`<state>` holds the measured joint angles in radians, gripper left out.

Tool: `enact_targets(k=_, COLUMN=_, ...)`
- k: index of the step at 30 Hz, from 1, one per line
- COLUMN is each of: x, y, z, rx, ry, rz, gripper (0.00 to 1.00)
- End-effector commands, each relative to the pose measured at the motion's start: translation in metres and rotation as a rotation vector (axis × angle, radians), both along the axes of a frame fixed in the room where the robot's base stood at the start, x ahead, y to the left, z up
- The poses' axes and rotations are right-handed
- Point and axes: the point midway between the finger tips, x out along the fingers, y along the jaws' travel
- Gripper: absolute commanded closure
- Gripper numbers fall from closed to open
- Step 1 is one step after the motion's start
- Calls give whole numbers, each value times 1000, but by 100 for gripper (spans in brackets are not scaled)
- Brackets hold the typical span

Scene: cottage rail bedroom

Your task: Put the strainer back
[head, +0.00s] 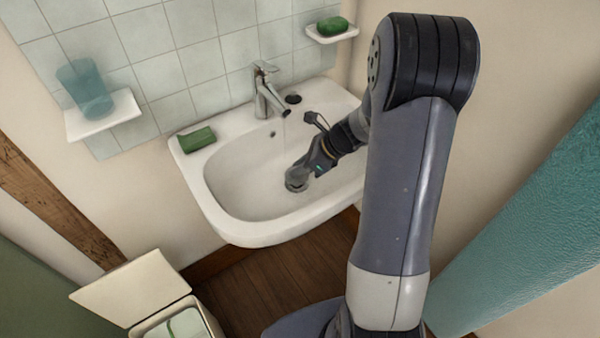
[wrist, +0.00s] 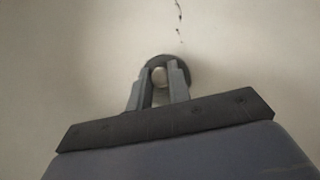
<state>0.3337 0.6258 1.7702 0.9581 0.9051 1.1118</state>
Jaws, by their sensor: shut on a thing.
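The washbasin (head: 240,215) is white and hangs on the tiled wall. My gripper (head: 301,173) reaches down into its bowl, with the fingertips at a round grey metal piece (head: 295,187) at the drain. In the wrist view my gripper (wrist: 159,75) has its two fingers closed around a small pale knob, which looks like part of the strainer (wrist: 160,78). A dark round rim shows behind and around the fingertips. I cannot tell whether the strainer sits in the drain or is just above it; the fingers hide much of it.
A chrome tap (head: 266,92) stands at the basin's back, beside a dark round piece (head: 292,98). A green soap bar (head: 197,140) lies on the left rim. Wall shelves hold a teal cup (head: 85,90) and green soap (head: 332,25). An open bin (head: 175,320) stands below.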

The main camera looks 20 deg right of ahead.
Motion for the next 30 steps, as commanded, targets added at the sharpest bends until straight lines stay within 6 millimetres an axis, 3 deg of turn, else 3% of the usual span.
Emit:
enact_targets(k=4, x=-1, y=0, z=-22, rx=1, ry=4, rz=0, gripper=100)
enact_targets(k=14, x=0, y=0, z=-25, rx=1, ry=1, rz=0, gripper=100)
enact_targets(k=15, x=0, y=0, z=-24, rx=0, ry=1, rz=1, gripper=78)
enact_targets(k=21, x=0, y=0, z=-24, rx=0, ry=1, rz=1, gripper=62)
enact_targets(k=30, x=0, y=0, z=-21, rx=0, ry=1, rz=1, gripper=60)
